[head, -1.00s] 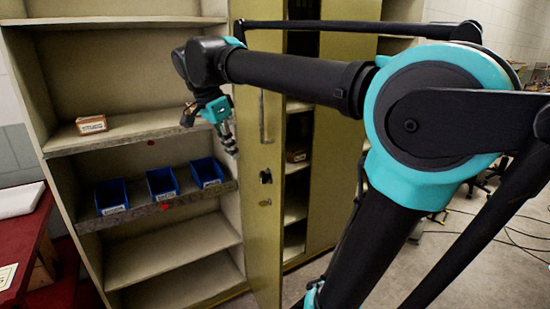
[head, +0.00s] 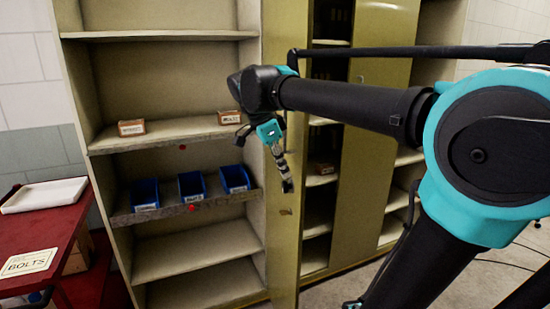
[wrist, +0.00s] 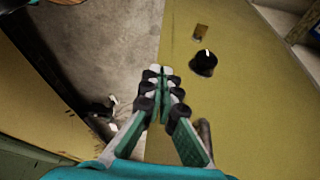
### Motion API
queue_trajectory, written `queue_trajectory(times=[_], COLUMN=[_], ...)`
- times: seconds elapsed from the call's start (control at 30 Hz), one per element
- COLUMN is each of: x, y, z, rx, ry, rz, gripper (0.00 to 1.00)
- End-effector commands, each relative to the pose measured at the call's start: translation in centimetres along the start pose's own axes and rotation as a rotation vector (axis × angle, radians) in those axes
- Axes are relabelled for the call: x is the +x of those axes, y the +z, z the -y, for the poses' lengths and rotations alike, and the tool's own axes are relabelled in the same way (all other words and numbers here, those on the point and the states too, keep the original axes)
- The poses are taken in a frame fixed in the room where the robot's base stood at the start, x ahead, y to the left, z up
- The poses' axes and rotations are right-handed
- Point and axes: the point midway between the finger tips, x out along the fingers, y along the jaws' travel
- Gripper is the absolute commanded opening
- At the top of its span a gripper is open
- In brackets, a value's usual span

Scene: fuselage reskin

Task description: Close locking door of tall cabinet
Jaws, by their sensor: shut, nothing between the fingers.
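The tall cabinet's near door (head: 284,245) is yellow and stands open, jutting toward me beside the dark shelved interior (head: 322,195). The second yellow door (head: 385,70) is farther right. My gripper (head: 287,184) hangs in front of the near door at about lock height and hides the lock in the head view. In the wrist view, my gripper (wrist: 159,72) is shut and empty over the line between floor and door. A black lock knob (wrist: 204,64) sits right of the fingertips, apart from them, with a small brown plate (wrist: 201,32) above it. A handle (wrist: 205,132) is partly hidden by the right finger.
An open shelf unit (head: 190,218) stands left of the door, with blue bins (head: 191,186) and small boxes (head: 131,127). A red table (head: 40,235) with a white tray (head: 45,195) is at far left. Cables lie on the floor at right.

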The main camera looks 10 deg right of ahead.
Motion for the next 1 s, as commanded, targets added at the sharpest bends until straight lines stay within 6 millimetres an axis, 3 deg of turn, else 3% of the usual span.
queue_trajectory(times=[0.23, 0.77, 1.0], x=[0.9, 1.0, 1.7], y=[-2.4, -2.9, -4.5], z=[-0.1, -0.1, -0.2], rx=[0.002, -0.002, -0.033], ry=[0.002, 0.0, -0.013], rz=[0.0, 0.0, 0.0], gripper=[0.0, 0.0, 0.0])
